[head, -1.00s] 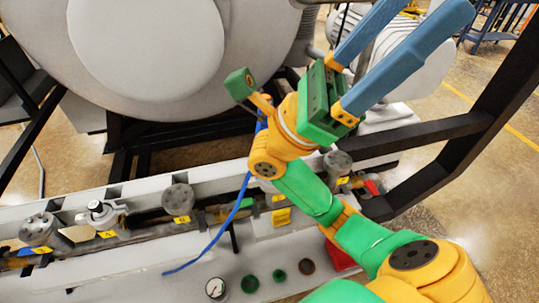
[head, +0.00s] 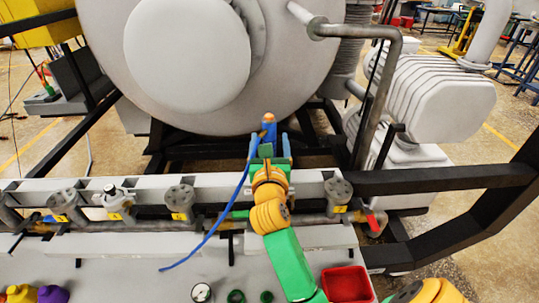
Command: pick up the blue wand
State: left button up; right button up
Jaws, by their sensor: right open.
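The blue wand (head: 268,128) stands upright with an orange tip, at the frame beam just below the large round furnace door. A thin blue cable (head: 218,222) hangs from it in a curve down to the lower left. My right gripper (head: 270,146) reaches forward to the wand. Its two blue fingers point away from me and are apart, one on each side of the wand's lower part. Whether they touch it cannot be told, and the wand's lower end is hidden by the gripper. My left gripper is not in view.
A rail with several grey valves (head: 180,196) and yellow labels runs along both sides of my right arm. A red tray (head: 347,285) lies to its right. A bent grey pipe (head: 385,90) and a black frame bar (head: 440,180) stand at the right.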

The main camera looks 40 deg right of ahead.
jog(key=shift+a, duration=0.1)
grip_shut()
